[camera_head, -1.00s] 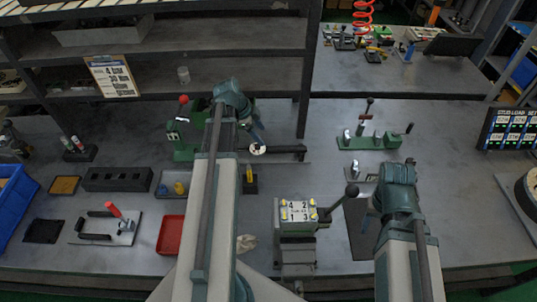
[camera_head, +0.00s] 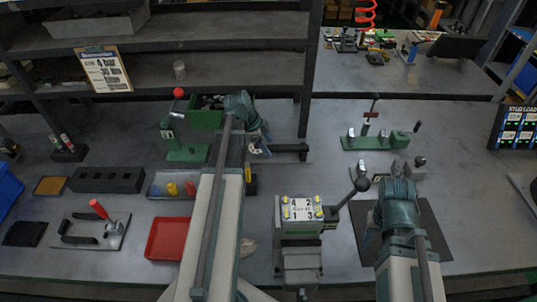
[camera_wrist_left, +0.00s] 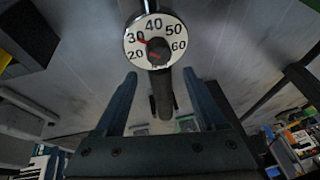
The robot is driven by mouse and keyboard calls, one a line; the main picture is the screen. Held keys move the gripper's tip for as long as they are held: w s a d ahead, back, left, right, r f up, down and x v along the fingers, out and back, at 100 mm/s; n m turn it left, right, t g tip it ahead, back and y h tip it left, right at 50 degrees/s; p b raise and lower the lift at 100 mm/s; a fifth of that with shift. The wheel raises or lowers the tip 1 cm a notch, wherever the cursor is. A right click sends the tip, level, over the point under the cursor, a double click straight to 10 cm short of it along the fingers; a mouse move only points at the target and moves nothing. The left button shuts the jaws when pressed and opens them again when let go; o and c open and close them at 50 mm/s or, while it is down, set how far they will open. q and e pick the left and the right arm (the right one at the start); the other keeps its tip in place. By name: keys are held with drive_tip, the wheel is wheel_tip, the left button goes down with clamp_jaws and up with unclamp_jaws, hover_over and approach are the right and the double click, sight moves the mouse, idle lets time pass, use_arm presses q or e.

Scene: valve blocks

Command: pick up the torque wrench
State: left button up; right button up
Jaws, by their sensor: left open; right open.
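The torque wrench (camera_head: 288,150) lies on the bench near the centre, its dark bar pointing right. In the left wrist view its round white dial (camera_wrist_left: 155,41) shows numbers from 20 to 60, and its dark shaft (camera_wrist_left: 165,97) lies in line with the gap between my fingers.
A green clamp fixture (camera_head: 378,142) is right of the wrench, a green red-knobbed press (camera_head: 187,150) left. A red tray (camera_head: 168,238) lies front left. The far right bench is fairly clear.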

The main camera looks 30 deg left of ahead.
use_arm(q)
drive_tip(key=shift+w+d+f, duration=0.15)
drive_tip(key=shift+w+f, duration=0.1)
drive_tip(key=shift+f, duration=0.4)
drive_tip(key=shift+r, duration=0.1)
clamp_jaws()
idle(0.9)
